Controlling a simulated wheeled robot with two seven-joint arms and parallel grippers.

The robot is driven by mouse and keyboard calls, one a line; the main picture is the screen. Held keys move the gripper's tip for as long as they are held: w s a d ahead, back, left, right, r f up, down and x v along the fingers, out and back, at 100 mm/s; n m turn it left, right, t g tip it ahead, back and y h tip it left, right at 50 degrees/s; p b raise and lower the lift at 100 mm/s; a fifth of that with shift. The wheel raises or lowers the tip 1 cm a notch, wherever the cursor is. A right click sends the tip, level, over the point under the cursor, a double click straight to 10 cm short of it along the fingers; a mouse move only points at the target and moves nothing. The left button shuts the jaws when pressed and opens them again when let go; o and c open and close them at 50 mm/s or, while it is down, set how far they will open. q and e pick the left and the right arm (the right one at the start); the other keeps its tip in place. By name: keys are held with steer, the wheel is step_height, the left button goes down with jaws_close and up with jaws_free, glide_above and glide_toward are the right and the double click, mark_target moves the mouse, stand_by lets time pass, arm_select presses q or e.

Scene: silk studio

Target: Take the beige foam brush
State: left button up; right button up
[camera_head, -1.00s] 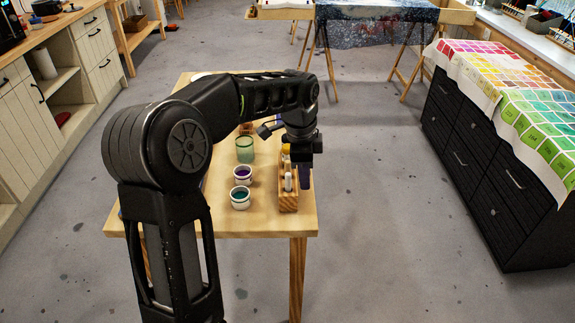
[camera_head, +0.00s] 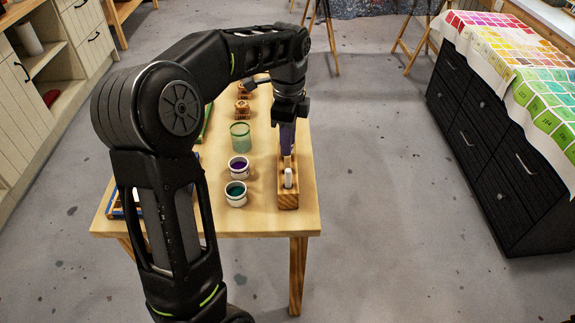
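A wooden rack (camera_head: 289,200) stands near the right edge of the small table. A pale upright piece (camera_head: 288,178) shows in its front part; I cannot tell for sure whether it is the beige foam brush. My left gripper (camera_head: 287,148) points down over the rear part of the rack and hides what stands there. Its fingers are dark and too small to tell open from shut or whether they touch anything. My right gripper is not in view.
On the table (camera_head: 260,222), left of the rack, stand a teal paint cup (camera_head: 236,194), a purple paint cup (camera_head: 239,168) and a green glass jar (camera_head: 240,137). Brown wooden blocks (camera_head: 243,107) lie farther back. A black drawer cabinet (camera_head: 480,140) stands at the right.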

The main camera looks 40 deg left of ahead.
arm_select(q)
steer(key=shift+f, duration=0.4)
steer(key=shift+f, duration=0.1)
step_height(320, 180, down, 5)
steer(key=shift+p, duration=0.45)
steer(key=shift+c, duration=0.6)
jaws_close()
